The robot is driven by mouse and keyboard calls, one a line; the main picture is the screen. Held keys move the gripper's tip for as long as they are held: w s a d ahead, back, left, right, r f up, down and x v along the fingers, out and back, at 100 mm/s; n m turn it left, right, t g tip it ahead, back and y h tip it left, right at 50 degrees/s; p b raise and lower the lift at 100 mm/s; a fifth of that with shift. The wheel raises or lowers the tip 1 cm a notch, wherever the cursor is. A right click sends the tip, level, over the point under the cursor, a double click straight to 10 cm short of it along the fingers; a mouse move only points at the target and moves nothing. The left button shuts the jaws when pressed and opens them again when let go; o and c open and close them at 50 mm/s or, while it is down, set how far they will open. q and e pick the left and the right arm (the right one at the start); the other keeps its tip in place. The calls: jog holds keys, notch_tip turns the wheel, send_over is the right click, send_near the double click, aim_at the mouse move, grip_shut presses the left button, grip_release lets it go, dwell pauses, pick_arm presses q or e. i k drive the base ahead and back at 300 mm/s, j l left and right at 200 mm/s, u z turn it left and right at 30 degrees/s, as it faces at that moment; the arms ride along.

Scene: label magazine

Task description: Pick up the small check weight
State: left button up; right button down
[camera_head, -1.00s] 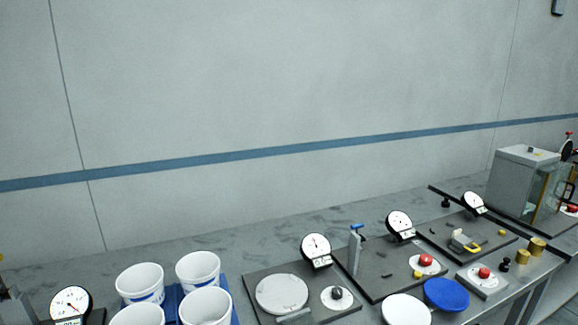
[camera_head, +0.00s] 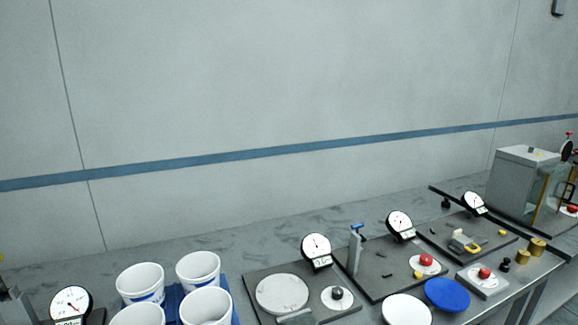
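Two brass cylinders that look like check weights stand at the right end of the bench: one (camera_head: 537,246) at the back and one (camera_head: 522,257) in front of it to the left. A small black knobbed piece (camera_head: 505,264) stands just left of them; I cannot tell whether it is a weight. Which of these is the small check weight is not clear at this size. Neither of my grippers is in view.
A grey box-shaped machine (camera_head: 524,184) stands at the far right. Dark plates with dial gauges (camera_head: 316,250) line the bench. A red-button box (camera_head: 483,279), a blue disc (camera_head: 447,294) and a white disc (camera_head: 406,309) lie in front. White cups (camera_head: 198,270) stand at left.

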aim_at(523, 256)
jog(key=z, duration=1.45)
jog(key=i+l, duration=0.4)
jog(key=i, duration=0.15)
